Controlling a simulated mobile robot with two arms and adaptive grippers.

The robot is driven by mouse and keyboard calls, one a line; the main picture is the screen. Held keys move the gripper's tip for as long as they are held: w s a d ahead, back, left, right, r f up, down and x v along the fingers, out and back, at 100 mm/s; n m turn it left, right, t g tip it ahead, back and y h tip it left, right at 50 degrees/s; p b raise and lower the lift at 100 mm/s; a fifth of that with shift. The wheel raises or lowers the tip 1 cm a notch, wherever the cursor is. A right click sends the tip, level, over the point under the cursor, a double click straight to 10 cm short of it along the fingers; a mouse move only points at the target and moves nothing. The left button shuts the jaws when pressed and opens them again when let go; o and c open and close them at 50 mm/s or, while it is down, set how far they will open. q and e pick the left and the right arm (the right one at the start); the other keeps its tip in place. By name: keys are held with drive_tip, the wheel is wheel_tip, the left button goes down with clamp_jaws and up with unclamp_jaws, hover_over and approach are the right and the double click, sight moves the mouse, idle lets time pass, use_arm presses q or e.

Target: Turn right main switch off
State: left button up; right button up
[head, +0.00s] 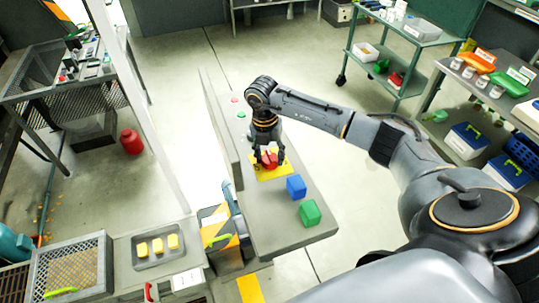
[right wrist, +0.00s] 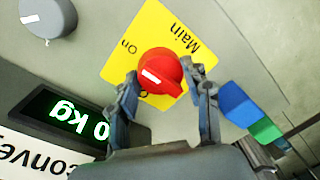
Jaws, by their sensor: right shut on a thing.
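The main switch is a red rotary knob (right wrist: 160,72) on a yellow plate (right wrist: 122,70) that reads "Main" and "On". In the head view the red knob (head: 269,160) shows on its yellow plate (head: 285,172) on the grey control panel (head: 300,228). My right gripper (right wrist: 162,85) has its two fingers on either side of the knob and is shut on it. It also shows above the knob in the head view (head: 267,152). A white mark on the knob lies on its left side in the wrist view. My left gripper is not in view.
A blue block (head: 296,186) and a green block (head: 310,212) sit on the panel close to the switch. A grey dial (right wrist: 47,18) and a green "0 kg" display (right wrist: 75,118) are also near it. A tray of yellow pieces (head: 145,262) stands front left.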

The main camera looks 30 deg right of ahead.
drive_tip(key=n+b, duration=0.3)
drive_tip(key=shift+f+n, duration=0.2)
drive_tip(key=shift+n, duration=0.1)
drive_tip(key=n+b, duration=0.4)
drive_tip(key=n, duration=0.1)
drive_tip(key=shift+s+t+b, duration=0.1)
drive_tip(key=shift+t+b, duration=0.3)
drive_tip(key=n+b, duration=0.3)
drive_tip(key=n, duration=0.2)
drive_tip(key=n+b, duration=0.3)
drive_tip(key=n, duration=0.1)
drive_tip(key=shift+s+r+t, duration=0.1)
drive_tip(key=shift+t, duration=0.2)
drive_tip(key=shift+n, duration=0.3)
drive_tip(key=o, duration=1.2)
drive_tip(key=shift+c, duration=0.2)
